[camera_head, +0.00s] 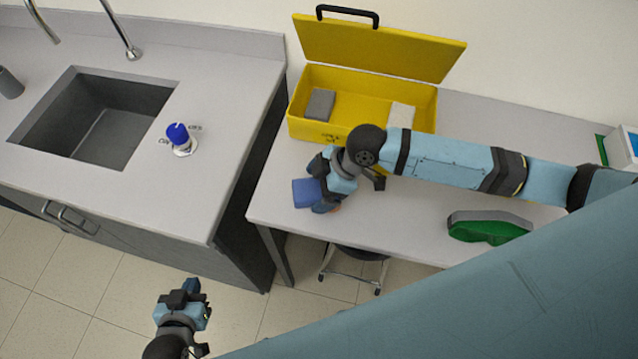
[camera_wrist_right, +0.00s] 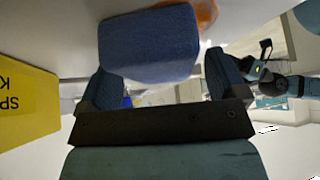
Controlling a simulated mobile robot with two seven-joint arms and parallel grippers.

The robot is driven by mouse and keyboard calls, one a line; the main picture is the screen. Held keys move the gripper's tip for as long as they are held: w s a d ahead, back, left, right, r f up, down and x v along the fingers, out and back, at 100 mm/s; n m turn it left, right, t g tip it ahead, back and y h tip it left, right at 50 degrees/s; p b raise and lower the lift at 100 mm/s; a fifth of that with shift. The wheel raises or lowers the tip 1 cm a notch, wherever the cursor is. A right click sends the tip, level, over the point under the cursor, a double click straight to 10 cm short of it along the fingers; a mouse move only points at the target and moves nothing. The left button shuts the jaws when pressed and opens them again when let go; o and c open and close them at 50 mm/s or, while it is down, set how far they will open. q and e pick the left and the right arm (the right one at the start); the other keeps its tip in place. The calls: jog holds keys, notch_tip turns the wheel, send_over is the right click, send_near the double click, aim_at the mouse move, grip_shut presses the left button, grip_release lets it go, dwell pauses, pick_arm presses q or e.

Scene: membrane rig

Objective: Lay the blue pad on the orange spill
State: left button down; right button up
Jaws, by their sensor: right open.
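The blue pad (camera_head: 307,193) is on the white table near its left front edge. In the right wrist view the pad (camera_wrist_right: 150,48) lies ahead of my right gripper, with the orange spill (camera_wrist_right: 206,14) showing past its far right corner. Only a sliver of the spill (camera_head: 337,209) shows in the head view; pad and gripper hide the rest. My right gripper (camera_head: 319,187) is open right beside the pad, its fingers apart in the wrist view (camera_wrist_right: 162,90). My left gripper (camera_head: 190,291) hangs over the floor, away from the table; its jaw opening is unclear.
An open yellow case (camera_head: 362,105) stands at the back of the table, holding a grey pad (camera_head: 320,104) and a whitish pad (camera_head: 402,116). A green and grey object (camera_head: 488,228) lies to the right. A sink counter (camera_head: 222,120) stands left across a gap.

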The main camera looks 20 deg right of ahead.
pick_arm(q)
jog(key=shift+f+b, duration=0.35)
pick_arm(e)
jog(key=v, duration=1.2)
jog(key=shift+r, duration=0.15)
